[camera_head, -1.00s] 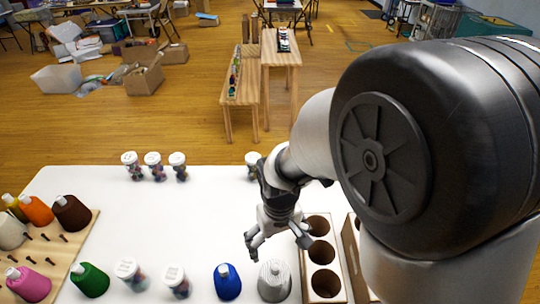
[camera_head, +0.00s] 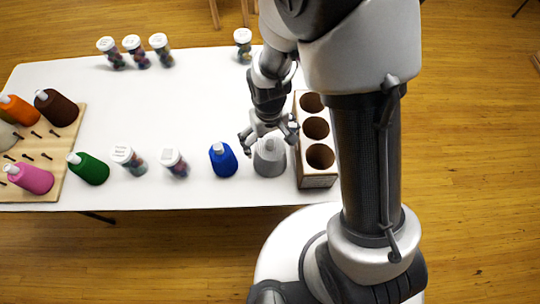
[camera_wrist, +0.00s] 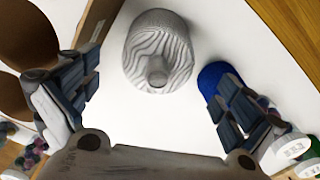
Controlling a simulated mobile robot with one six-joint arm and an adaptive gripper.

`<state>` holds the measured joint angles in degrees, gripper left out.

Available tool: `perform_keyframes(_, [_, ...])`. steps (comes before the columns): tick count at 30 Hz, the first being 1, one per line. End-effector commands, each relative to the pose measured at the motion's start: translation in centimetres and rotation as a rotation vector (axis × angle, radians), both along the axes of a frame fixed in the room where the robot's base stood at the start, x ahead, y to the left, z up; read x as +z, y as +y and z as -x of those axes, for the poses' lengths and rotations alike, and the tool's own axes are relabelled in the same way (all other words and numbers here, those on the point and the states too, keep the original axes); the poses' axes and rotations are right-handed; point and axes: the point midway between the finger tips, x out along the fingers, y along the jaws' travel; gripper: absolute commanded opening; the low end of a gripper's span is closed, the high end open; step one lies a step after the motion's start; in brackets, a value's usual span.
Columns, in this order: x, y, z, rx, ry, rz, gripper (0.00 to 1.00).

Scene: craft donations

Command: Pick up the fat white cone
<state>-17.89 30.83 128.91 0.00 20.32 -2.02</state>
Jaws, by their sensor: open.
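A fat, pale grey-white thread cone (camera_head: 270,160) with a light tip stands upright near the table's front edge, left of the holed box. In the wrist view the cone (camera_wrist: 160,48) shows fine wavy lines and lies ahead of the fingers, centred between them. My gripper (camera_head: 268,138) is open just above and behind it, its fingers spread to either side, with nothing held.
A blue cone (camera_head: 223,160) stands close left of the grey-white one. A box with three round holes (camera_head: 318,181) is close on the right. Jars (camera_head: 174,163) and a green cone (camera_head: 88,169) stand further left. The pegged wooden board (camera_head: 66,140) holds several cones. The white table's middle is clear.

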Motion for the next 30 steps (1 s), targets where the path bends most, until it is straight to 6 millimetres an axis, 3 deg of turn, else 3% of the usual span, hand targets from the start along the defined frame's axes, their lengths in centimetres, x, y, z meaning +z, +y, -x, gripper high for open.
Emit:
perform_keyframes(5, [-1.5,-0.1,0.0,0.0,0.0,0.0,1.0])
perform_keyframes(12, [-5.0,-0.2,-0.1,0.0,0.001,0.0,1.0])
perform_keyframes(20, [-5.1,-0.2,-0.1,0.0,-0.002,-0.001,0.99])
perform_keyframes(30, [-5.1,-0.2,-0.1,0.0,-0.001,0.0,0.77])
